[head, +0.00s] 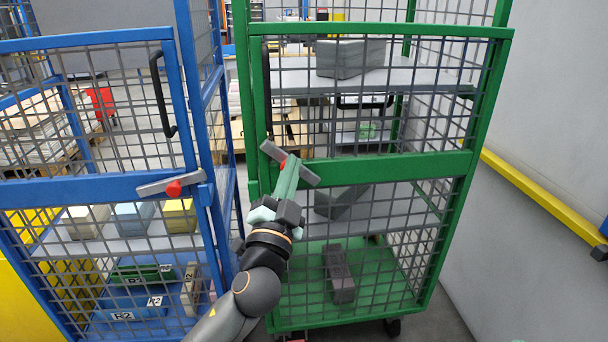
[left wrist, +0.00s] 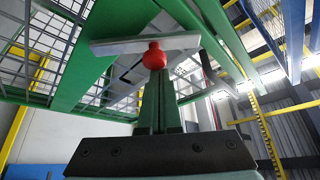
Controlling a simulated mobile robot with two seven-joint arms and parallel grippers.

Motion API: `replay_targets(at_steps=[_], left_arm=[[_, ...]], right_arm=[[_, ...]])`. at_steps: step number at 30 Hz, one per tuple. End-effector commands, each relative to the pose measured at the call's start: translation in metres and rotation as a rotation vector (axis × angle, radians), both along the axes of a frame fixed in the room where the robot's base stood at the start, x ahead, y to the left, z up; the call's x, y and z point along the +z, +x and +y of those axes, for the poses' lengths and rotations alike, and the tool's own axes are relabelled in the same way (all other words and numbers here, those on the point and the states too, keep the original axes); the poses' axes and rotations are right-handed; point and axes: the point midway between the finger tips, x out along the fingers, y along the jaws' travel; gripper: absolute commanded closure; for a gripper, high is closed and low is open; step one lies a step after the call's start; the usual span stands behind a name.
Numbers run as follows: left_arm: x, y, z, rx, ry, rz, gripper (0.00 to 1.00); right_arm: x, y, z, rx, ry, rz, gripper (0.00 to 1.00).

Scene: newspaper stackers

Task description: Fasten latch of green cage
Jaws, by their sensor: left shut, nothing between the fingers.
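The green cage (head: 408,167) stands right of centre in the head view, its mesh door across the front. Its latch is a grey bar (head: 309,175) with a red knob (head: 283,165), tilted down to the right at the door's left edge. In the left wrist view the latch bar (left wrist: 190,41) and red knob (left wrist: 154,58) are close in front. My left gripper (head: 289,174) is shut and empty, its fingertips at the knob; touching or just apart, I cannot tell. The fingers (left wrist: 157,95) hide part of the latch. My right gripper is not in view.
A blue cage (head: 85,189) stands close on the left, with its own grey latch bar (head: 155,186) and a black handle (head: 160,95). A black handle (head: 266,82) is on the green door. A grey wall and yellow rail (head: 535,190) bound the right side.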

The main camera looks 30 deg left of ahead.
Motion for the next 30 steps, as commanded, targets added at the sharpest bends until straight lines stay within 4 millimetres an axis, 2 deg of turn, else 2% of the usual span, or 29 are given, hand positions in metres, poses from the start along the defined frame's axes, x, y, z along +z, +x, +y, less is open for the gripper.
replay_targets(at_steps=[12, 30], left_arm=[[-0.024, -0.008, 0.019, 0.001, -0.003, 0.003, 1.00], [-0.043, -0.012, 0.025, 0.002, -0.001, 0.002, 1.00]], right_arm=[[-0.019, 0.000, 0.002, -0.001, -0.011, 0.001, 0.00], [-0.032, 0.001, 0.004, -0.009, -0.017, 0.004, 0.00]])
